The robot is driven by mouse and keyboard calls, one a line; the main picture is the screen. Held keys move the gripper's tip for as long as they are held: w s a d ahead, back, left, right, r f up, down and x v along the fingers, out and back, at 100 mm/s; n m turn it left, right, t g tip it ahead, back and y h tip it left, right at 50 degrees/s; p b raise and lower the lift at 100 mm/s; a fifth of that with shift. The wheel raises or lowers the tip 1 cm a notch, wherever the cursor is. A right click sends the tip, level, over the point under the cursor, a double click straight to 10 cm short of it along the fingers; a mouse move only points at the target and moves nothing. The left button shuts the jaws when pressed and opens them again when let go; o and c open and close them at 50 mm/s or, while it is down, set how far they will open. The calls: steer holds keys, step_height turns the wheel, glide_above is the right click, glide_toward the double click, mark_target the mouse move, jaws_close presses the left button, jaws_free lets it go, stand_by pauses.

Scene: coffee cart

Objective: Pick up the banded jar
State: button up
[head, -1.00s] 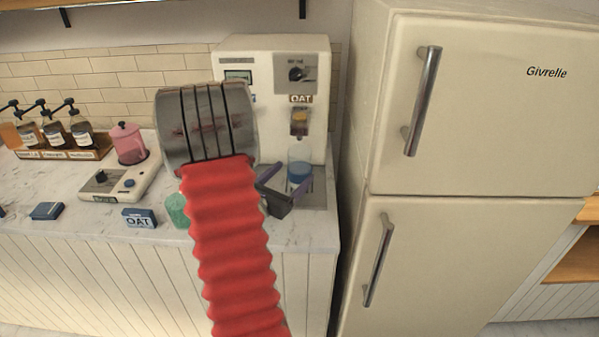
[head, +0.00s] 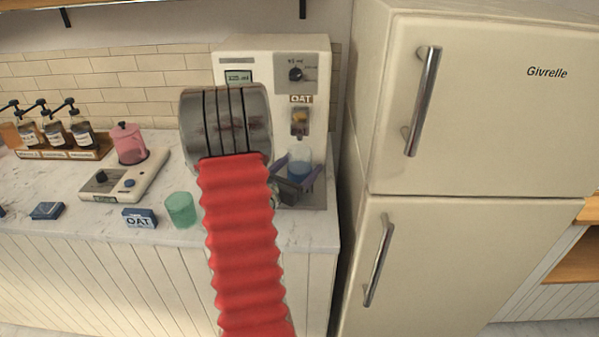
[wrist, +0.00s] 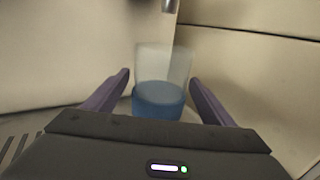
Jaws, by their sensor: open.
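The banded jar (head: 299,165) is a clear, upright vessel with a blue lower part. It stands under the outlet of the oat dispenser (head: 318,120). In the wrist view the jar (wrist: 158,98) is centred between the two purple fingers of my gripper (wrist: 160,78). My gripper also shows in the head view (head: 298,172), with its fingers around the jar's sides. The fingers are apart, with a gap to the jar visible on each side in the wrist view. The jar's base is partly hidden by my gripper body.
A tall cream fridge (head: 460,110) stands close on the right. A green cup (head: 181,210) and a blue OAT box (head: 139,219) are on the counter at left. A pink lidded pot (head: 128,144) sits on a scale-like device (head: 112,188). Pump bottles stand farther left.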

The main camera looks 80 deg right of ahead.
mark_target(294, 161)
steer(key=shift+c, duration=0.6)
steer(key=c, duration=1.5)
steer(key=shift+o, duration=0.2)
steer(key=shift+r, duration=0.2)
steer(key=shift+r, duration=1.4)
steer(key=shift+w+a+r, duration=0.1)
steer(key=shift+a+r, duration=0.1)
steer(key=shift+r, duration=0.15)
steer(key=v, duration=1.7)
steer(key=shift+a, duration=0.35)
steer(key=shift+w, duration=0.1)
